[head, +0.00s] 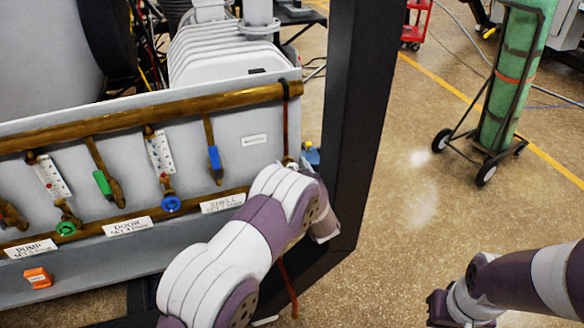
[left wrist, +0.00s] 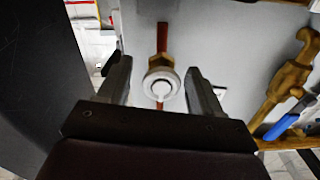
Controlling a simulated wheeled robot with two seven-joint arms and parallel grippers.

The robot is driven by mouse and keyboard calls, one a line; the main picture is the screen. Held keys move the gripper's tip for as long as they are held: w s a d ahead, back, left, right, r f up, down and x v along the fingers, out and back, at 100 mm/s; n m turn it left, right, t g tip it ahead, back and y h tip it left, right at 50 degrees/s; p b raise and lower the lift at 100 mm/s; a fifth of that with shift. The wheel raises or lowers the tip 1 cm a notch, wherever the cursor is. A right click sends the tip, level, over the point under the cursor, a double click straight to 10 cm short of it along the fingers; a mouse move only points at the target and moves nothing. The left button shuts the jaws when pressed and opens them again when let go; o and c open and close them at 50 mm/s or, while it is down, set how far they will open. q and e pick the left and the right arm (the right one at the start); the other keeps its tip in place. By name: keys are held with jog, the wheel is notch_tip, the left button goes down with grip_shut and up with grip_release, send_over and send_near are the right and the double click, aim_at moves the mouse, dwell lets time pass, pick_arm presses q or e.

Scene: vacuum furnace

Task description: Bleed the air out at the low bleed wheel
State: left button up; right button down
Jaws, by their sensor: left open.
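A pale round wheel (left wrist: 160,84) on a brass fitting sits on a thin red pipe in the left wrist view. I take it for the bleed wheel. My left gripper (left wrist: 154,68) is open, with one finger on each side of the wheel and gaps between; I cannot tell whether the tips reach its depth. In the head view my left arm covers most of this spot, and only a small pale fitting shows above it at the foot of the red pipe (head: 286,120). My right gripper (head: 438,308) is dark, at the bottom right over the floor; its jaws are unclear.
The grey panel carries a brass manifold (head: 150,104) with green- and blue-handled valves. A blue lever valve (left wrist: 284,124) is close right of my left gripper. A black frame post (head: 352,110) stands right of the panel. A green cylinder on a cart (head: 505,80) stands farther back; floor between is clear.

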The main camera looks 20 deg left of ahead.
pick_arm(q)
jog(key=c, duration=1.1)
jog(key=shift+o, duration=0.2)
jog(key=shift+f+n+b, duration=0.15)
jog(key=shift+n+b, duration=0.8)
jog(key=shift+n, duration=0.25)
jog(key=n+b, duration=0.4)
jog(key=n, duration=0.1)
jog(key=shift+a+f, duration=0.1)
jog(key=n+b, duration=1)
jog(key=b, duration=0.1)
jog(key=shift+s+f, duration=0.1)
jog(key=shift+n+b, duration=1.3)
jog(key=shift+b, duration=0.05)
jog(key=shift+r, duration=0.2)
